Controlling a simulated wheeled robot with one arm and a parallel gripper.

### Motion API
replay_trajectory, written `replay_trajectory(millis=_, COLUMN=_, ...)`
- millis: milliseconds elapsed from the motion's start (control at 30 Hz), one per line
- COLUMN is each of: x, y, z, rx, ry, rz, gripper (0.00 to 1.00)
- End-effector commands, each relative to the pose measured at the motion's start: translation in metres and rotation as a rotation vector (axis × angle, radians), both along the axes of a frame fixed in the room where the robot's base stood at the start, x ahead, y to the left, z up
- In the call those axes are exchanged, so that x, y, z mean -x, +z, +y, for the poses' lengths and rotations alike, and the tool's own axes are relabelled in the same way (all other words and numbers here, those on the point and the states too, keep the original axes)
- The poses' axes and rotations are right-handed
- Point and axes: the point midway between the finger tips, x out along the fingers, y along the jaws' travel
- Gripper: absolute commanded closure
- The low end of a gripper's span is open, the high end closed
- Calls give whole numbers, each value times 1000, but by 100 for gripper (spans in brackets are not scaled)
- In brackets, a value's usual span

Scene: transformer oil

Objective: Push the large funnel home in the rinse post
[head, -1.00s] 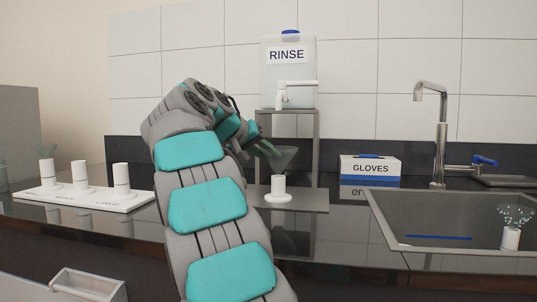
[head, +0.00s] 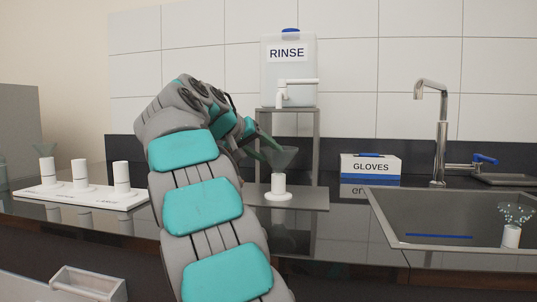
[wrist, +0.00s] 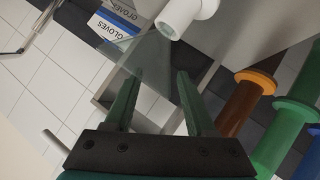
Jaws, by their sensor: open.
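The large funnel (head: 280,157) is grey and see-through. It sits upright with its stem end in the white rinse post (head: 278,184), below the RINSE tank's tap. How deep its stem goes is hidden. My gripper (head: 262,148) is just left of the funnel's upper cone, with its green fingers apart. In the wrist view my gripper (wrist: 158,76) is open, and the funnel's cone (wrist: 151,55) lies just beyond and partly between the fingertips. The post (wrist: 184,14) shows behind it at the top. I cannot tell whether a finger touches the cone.
The RINSE tank (head: 288,75) stands on a grey stand (head: 316,150). A GLOVES box (head: 370,167) and a sink (head: 450,225) with another funnel (head: 514,216) are to the right. A white board (head: 85,196) with several posts, one holding a smaller funnel (head: 46,153), is left.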

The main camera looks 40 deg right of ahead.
Motion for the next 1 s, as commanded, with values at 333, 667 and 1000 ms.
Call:
replay_trajectory(millis=333, x=10, y=26, z=47, rx=0, ry=0, rz=0, gripper=44)
replay_trajectory(millis=667, x=13, y=30, z=56, rx=-1, ry=0, rz=1, gripper=44)
replay_trajectory(millis=1000, x=13, y=30, z=56, rx=-1, ry=0, rz=1, gripper=44)
